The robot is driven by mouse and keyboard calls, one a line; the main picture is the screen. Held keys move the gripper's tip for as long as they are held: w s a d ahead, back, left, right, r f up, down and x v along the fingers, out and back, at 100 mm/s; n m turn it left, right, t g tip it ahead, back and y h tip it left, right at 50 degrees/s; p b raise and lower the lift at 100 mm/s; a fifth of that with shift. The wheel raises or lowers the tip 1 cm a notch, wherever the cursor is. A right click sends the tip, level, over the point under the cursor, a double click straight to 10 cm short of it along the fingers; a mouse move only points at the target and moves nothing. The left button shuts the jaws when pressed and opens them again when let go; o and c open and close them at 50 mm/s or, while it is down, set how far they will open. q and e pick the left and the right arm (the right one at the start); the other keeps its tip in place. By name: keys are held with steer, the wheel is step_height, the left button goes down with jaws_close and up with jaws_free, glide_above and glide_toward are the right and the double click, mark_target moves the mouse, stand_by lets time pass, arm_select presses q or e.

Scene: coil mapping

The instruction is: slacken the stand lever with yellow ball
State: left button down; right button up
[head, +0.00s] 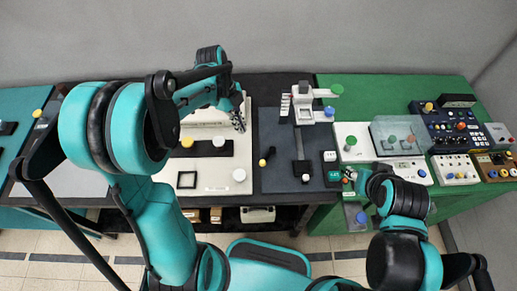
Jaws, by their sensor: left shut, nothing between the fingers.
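A small black lever with a yellow ball (263,161) shows on the dark grey plate at the middle of the table, left of a dark upright bar. My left gripper (240,122) is shut and empty, above the right edge of the white board, up and to the left of the lever and apart from it. My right gripper (351,178) is small and partly hidden by its own arm, near the front left edge of the green table. I cannot tell whether it is open.
The dark plate (275,180) carries a white stand (302,104) with a green knob. The white board (215,187) left of it holds yellow and white knobs. The green table (365,100) at the right is crowded with control boxes and a clear cover (400,132).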

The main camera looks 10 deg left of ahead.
mark_target(268, 157)
arm_select(q)
steer(key=shift+f, duration=0.1)
steer(key=b+x, duration=0.3)
steer(key=x, duration=0.7)
steer(key=shift+f, duration=0.1)
steer(key=d, duration=0.1)
steer(key=s+d+b, duration=0.1)
steer(key=d, duration=0.1)
steer(key=shift+d+f, duration=0.1)
steer(key=shift+d, duration=0.05)
steer(key=shift+s+d, duration=0.1)
steer(key=shift+d, duration=0.15)
steer(key=shift+d, duration=0.1)
